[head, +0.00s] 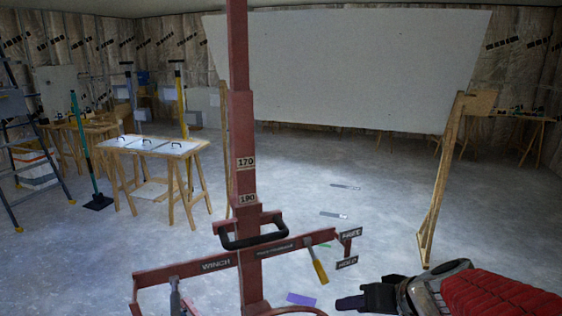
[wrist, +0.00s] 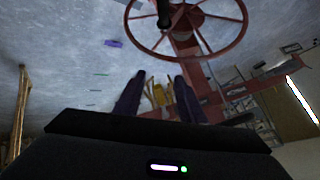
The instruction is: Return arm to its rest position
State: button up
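My gripper (head: 350,302) is at the bottom right of the head view, at the end of my red-sleeved arm. It is low and just right of the red panel lift (head: 240,130). In the wrist view my gripper (wrist: 157,90) has its two dark fingers apart, with only background between them. The lift's red winch wheel (wrist: 186,55) stands beyond the fingertips in that view, apart from them. A large pale panel (head: 350,75) is raised at the top of the lift.
A sawhorse table (head: 152,145) stands at the left, near a ladder (head: 28,150) and a green-handled tool (head: 86,150). A wooden prop (head: 440,180) leans at the right. A purple piece (head: 301,299) and a few flat strips lie on the floor. The middle floor is mostly clear.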

jog(key=s+r+h, duration=0.2)
jog(key=s, duration=0.6)
jog(key=s+a+r+g+h, duration=0.1)
jog(key=s+r+h, duration=0.1)
jog(key=s, duration=0.5)
jog(key=shift+s+g+h, duration=0.3)
jog(key=shift+s+h, duration=0.05)
jog(key=shift+h, duration=0.05)
dwell(0.6)
